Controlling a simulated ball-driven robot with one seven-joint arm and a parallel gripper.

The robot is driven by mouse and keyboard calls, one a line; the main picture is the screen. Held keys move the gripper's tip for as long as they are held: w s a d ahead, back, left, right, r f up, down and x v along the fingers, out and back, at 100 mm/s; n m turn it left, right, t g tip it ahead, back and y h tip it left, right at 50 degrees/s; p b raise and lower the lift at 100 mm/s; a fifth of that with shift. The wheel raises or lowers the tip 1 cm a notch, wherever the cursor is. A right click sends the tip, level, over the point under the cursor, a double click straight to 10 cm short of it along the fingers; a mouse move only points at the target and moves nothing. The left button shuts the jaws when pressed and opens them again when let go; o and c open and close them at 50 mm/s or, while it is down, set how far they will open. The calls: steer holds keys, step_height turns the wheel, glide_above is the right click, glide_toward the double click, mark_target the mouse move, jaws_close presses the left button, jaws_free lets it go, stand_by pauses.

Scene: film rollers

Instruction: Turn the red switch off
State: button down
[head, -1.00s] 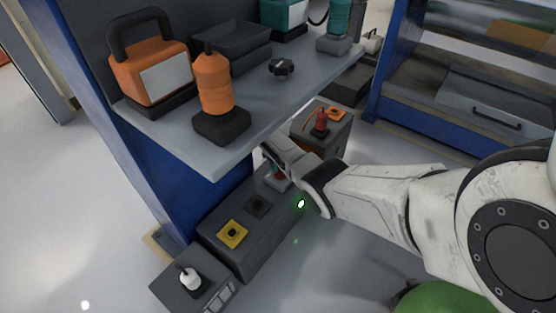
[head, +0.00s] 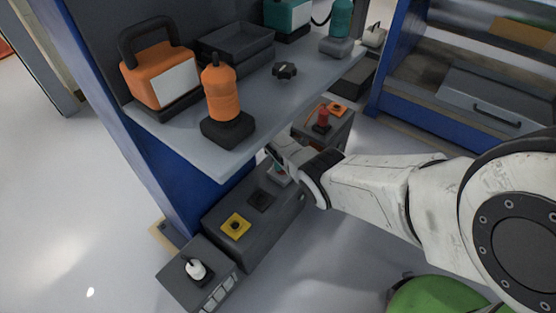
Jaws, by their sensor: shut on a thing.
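A small red upright lever (head: 323,117) stands on a dark box at the back, under the shelf, and is clear of my gripper. My gripper (head: 277,164) reaches under the shelf's front edge, over the far end of a long dark box (head: 238,244). Its fingers are shut on a small part on that box; a bit of red and a pale plate show at the fingertips. The fingers and wrist hide most of this part, so I cannot tell its shape or whether it is the red switch.
A yellow button plate (head: 235,226) and a dark one (head: 260,200) are on the long box. A white knob (head: 195,268) stands on the nearest box. The grey shelf (head: 180,130) overhangs with an orange bottle (head: 220,95). Floor at lower middle is clear.

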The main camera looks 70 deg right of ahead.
steer(key=shift+a+n, duration=0.1)
steer(key=shift+n, duration=0.5)
steer(key=c, duration=1)
jaws_free()
steer(key=shift+c, duration=0.2)
step_height(320, 180, up, 11)
steer(key=p, duration=0.6)
steer(key=shift+f, duration=0.15)
